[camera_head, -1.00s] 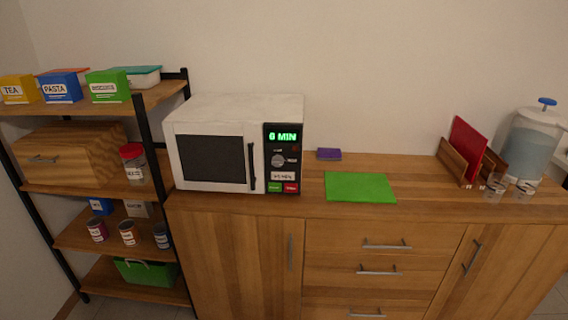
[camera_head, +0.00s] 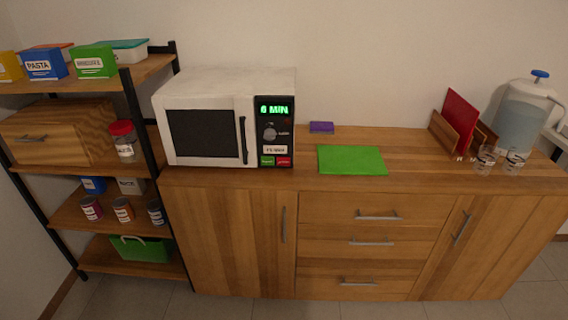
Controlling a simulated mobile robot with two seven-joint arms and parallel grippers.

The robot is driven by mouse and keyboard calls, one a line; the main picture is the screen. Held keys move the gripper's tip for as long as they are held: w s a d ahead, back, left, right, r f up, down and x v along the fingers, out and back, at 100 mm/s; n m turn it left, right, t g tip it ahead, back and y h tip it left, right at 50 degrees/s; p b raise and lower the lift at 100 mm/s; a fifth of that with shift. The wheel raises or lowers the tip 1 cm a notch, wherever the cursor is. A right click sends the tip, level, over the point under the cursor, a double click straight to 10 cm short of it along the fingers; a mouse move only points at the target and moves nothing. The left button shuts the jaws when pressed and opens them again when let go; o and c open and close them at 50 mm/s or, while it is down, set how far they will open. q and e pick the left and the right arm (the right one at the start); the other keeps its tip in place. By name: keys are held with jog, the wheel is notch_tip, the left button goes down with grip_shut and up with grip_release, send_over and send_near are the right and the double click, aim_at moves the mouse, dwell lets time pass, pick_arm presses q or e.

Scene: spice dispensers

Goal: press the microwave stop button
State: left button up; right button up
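A white microwave (camera_head: 225,84) stands on the left end of the wooden cabinet top, its dark door shut. Its black control panel is on the right side of its front, with a lit green display (camera_head: 273,110) reading what looks like "6 MIN" and a round knob (camera_head: 270,133) below it. At the panel's bottom are a green button (camera_head: 267,161) and, to its right, a red button (camera_head: 284,162); their lettering is too small to read surely. Neither gripper is in view.
A green board (camera_head: 351,160) lies right of the microwave, with a purple sponge (camera_head: 321,127) behind it. A rack (camera_head: 447,137) with a red board, glasses (camera_head: 486,160) and a water dispenser (camera_head: 520,115) stand at right. An open shelf (camera_head: 62,178) stands left.

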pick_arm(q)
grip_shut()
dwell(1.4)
